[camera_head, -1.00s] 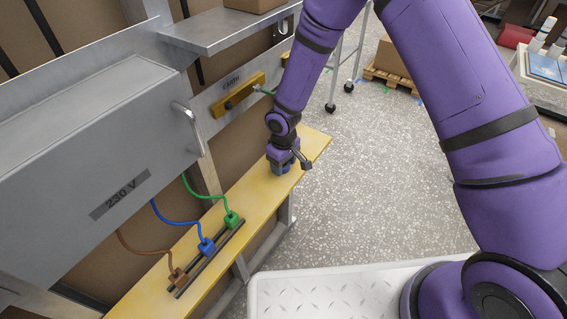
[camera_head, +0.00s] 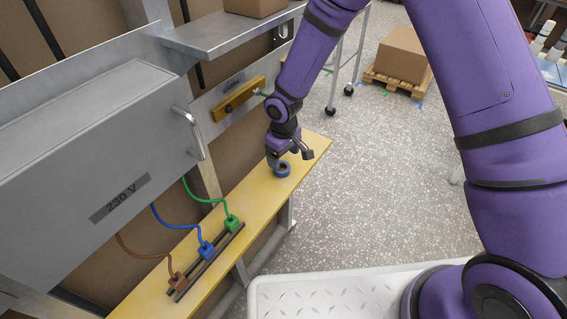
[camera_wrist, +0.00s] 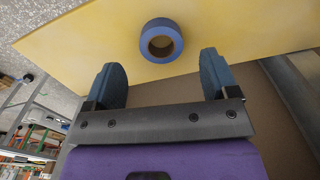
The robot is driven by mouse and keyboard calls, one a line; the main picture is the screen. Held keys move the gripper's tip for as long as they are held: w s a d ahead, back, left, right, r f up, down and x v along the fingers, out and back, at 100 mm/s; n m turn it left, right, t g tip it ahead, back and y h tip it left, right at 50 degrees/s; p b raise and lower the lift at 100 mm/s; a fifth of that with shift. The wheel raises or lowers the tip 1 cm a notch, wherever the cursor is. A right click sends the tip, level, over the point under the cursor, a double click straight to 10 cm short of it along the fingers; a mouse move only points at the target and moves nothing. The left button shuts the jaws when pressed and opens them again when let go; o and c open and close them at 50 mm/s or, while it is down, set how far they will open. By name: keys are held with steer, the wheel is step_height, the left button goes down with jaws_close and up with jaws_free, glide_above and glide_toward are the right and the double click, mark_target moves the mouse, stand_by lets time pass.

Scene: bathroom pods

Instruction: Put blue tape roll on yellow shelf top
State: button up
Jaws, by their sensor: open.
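The blue tape roll (camera_head: 283,170) lies flat on the yellow shelf top (camera_head: 262,196), towards its far end. In the wrist view the roll (camera_wrist: 161,25) shows its brown inner core against the bare yellow surface (camera_wrist: 235,25). My gripper (camera_head: 280,157) is just above the roll. In the wrist view my gripper (camera_wrist: 163,75) has its two blue fingers spread wide apart with nothing between them. The roll is beyond the fingertips, clear of both.
Green (camera_head: 232,222), blue (camera_head: 206,250) and brown (camera_head: 177,280) plugs with cables sit in a dark rail on the nearer shelf. A grey 230 V box (camera_head: 95,150) stands left. A grey upper shelf (camera_head: 225,30) holds a cardboard box. Yellow surface around the roll is clear.

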steer(key=shift+r, duration=1.1)
steer(key=shift+w+d+r, duration=0.1)
steer(key=shift+r, duration=0.1)
steer(key=s+d+r+m+t, duration=0.1)
steer(key=s+d+r+m, duration=0.1)
steer(key=d+r, duration=0.85)
steer(key=s+d+r+m+t, duration=0.2)
steer(key=d+r, duration=0.3)
steer(key=r, duration=1.1)
steer(key=s+d+r+m, duration=0.1)
steer(key=s+d+r, duration=0.2)
steer(key=s, duration=0.4)
steer(key=s+d+r+m+t, duration=0.1)
steer(key=s+d+r, duration=0.3)
steer(key=s, duration=0.4)
steer(key=s+d+r+m+t, duration=0.1)
steer(key=s+d+r+m, duration=0.2)
steer(key=s, duration=0.5)
steer(key=shift+s+d+r, duration=0.2)
steer(key=shift+d+r, duration=0.3)
steer(key=shift+r, duration=0.65)
